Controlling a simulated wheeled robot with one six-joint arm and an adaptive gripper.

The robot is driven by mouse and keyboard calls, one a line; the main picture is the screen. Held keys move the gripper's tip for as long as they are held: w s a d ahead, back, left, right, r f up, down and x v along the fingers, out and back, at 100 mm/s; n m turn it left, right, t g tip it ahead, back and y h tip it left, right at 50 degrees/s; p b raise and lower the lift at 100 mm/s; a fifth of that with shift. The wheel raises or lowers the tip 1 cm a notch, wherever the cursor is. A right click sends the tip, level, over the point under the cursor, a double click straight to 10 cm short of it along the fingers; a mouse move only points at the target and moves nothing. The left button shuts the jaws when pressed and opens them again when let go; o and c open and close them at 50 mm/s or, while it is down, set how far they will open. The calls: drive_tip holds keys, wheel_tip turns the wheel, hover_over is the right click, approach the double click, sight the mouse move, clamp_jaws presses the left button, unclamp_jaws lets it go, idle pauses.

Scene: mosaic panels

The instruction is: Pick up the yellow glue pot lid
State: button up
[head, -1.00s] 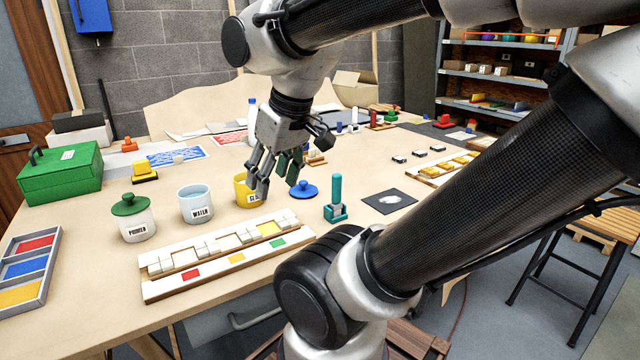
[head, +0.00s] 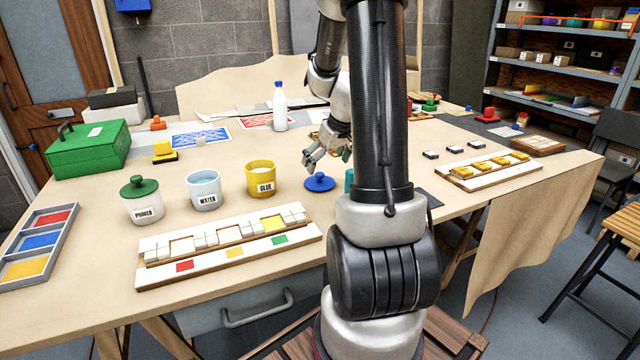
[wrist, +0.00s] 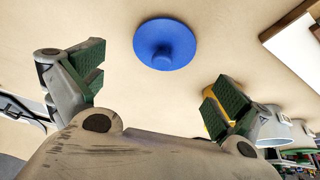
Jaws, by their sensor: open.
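A round blue lid with a knob (head: 320,182) lies flat on the table, right of the yellow pot labelled GLUE (head: 261,178). The yellow pot stands upright with its top uncovered. I see no yellow lid. My gripper (head: 328,160) is open and empty, above the table close behind the blue lid in the head view. In the wrist view the blue lid (wrist: 165,44) lies apart from the fingers, beyond and between the two green-padded fingertips (wrist: 152,80). A yellow bit of the pot (wrist: 213,120) shows there, mostly hidden by the right finger.
A white PRIMER pot with green lid (head: 142,202) and the WATER pot (head: 203,190) stand left of the glue pot. A mosaic panel (head: 230,248) lies in front. A teal tool (head: 349,181) stands right of the lid, partly hidden by my arm. A white bottle (head: 280,108) stands behind.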

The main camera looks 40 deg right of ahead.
sight(320, 174)
drive_tip(key=x, duration=0.6)
drive_tip(key=shift+w+a, duration=0.1)
drive_tip(key=c, duration=1.2)
drive_tip(key=shift+a, duration=0.1)
